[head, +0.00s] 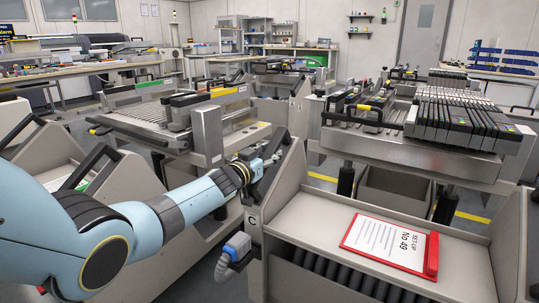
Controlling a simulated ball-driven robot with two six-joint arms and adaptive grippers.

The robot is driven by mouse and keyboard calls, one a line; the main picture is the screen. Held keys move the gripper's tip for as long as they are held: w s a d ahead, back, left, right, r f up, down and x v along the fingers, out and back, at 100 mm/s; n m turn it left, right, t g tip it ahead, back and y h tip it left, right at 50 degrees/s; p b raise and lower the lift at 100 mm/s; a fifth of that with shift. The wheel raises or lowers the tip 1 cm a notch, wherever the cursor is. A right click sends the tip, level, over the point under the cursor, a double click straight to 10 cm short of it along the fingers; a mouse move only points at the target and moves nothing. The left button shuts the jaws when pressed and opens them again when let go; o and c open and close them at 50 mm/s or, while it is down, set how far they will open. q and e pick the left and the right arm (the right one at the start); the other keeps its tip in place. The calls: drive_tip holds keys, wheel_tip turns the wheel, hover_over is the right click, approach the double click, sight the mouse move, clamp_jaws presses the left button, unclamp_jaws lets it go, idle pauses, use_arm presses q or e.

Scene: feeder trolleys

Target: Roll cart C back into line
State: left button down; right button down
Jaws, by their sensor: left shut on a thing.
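Cart C (345,205) is the beige feeder trolley in the near right of the head view, with a small letter C on its left side panel. A black handle (270,176) slopes along the top of that panel. My left gripper (265,160), at the end of the light blue arm, is shut on this handle; the fingers partly hide it. A red clipboard (432,255) with a "SET-UP No 49" sheet lies on the cart's shelf. My right gripper is not in view.
A grey connector (236,246) on a ribbed cable hangs at the cart's left side. Other beige trolleys stand close on the left, with a feeder bank (160,118) behind. Another bank of dark feeders (462,115) stands behind cart C. Yellow floor lines (473,217) show beyond.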

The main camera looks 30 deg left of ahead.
use_arm(q)
drive_tip(key=c, duration=1)
unclamp_jaws()
drive_tip(key=shift+w, duration=0.1)
drive_tip(key=shift+o, duration=0.2)
drive_tip(key=shift+s+f, duration=0.1)
drive_tip(key=shift+s, duration=0.2)
drive_tip(key=s+a, duration=0.1)
drive_tip(key=s, duration=1)
drive_tip(key=shift+s, duration=0.2)
